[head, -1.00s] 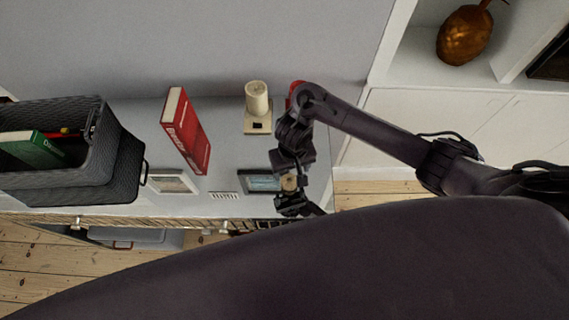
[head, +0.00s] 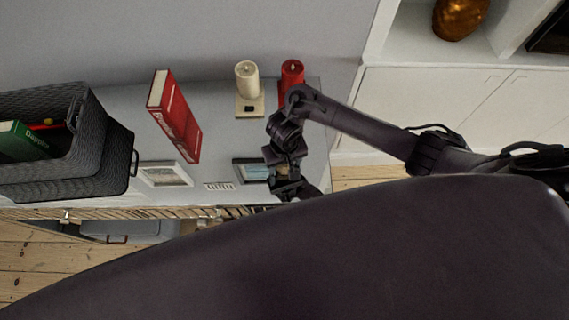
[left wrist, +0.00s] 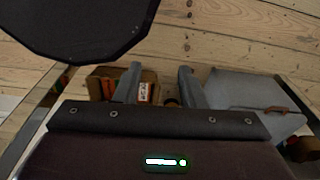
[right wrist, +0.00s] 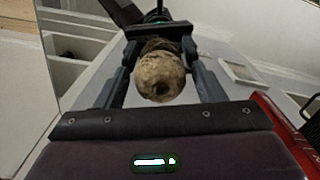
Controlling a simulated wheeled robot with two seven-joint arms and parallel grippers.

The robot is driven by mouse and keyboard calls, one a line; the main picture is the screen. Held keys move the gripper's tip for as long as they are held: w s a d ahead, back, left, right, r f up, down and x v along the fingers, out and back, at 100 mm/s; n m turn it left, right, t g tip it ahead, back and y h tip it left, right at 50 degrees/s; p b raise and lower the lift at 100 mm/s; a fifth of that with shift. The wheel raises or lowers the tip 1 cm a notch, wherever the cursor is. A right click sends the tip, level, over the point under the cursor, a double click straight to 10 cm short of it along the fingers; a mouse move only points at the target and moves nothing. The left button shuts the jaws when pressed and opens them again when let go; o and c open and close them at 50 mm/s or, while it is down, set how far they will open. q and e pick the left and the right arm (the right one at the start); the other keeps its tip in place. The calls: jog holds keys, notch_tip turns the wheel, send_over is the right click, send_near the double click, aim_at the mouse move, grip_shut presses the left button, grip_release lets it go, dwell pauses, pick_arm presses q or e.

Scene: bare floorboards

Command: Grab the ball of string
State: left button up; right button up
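The ball of string (right wrist: 160,78) is a tan, roundish bundle, centred in the right wrist view. In the head view my right gripper (head: 287,183) is low over the right end of the grey-white shelf top (head: 225,135), and the ball is mostly hidden by the arm. My left gripper (left wrist: 158,88) is open and empty above the lower area in the left wrist view.
A photo frame (head: 251,170) lies close left of my right gripper. A red book (head: 175,115) and a dark woven basket (head: 115,165) are farther left. A white cabinet (head: 440,100) is at right.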

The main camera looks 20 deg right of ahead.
jog(key=c, duration=0.9)
jog(key=shift+r, duration=0.1)
